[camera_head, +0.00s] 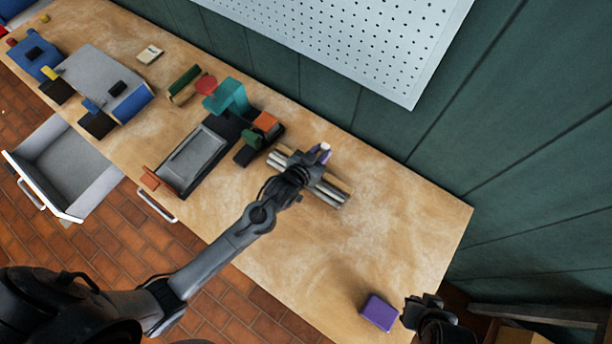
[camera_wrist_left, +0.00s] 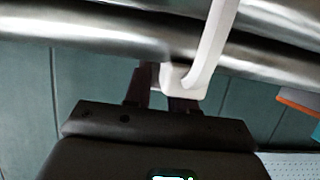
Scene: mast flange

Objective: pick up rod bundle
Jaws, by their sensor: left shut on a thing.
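The rod bundle, several silvery metal rods (camera_head: 328,193), lies at a slant near the middle of the workbench in the head view. My left gripper (camera_head: 302,172) is over its middle and hides that part. In the left wrist view the shiny rods (camera_wrist_left: 90,32) cross the top. A white strap or handle (camera_wrist_left: 197,72) runs over them. The dark fingers of my left gripper (camera_wrist_left: 168,88) are shut on its white block-like end. I cannot tell whether the rods are clear of the bench. My right gripper (camera_head: 423,305) is near the lower right bench edge, its jaws unclear.
A purple block (camera_head: 379,312) lies on the workbench (camera_head: 400,225) beside my right gripper. A black tray (camera_head: 195,160) and coloured blocks stand left of the bundle. An open drawer (camera_head: 70,170) juts out at left. The bench right of the bundle is clear. A pegboard (camera_head: 370,40) is behind.

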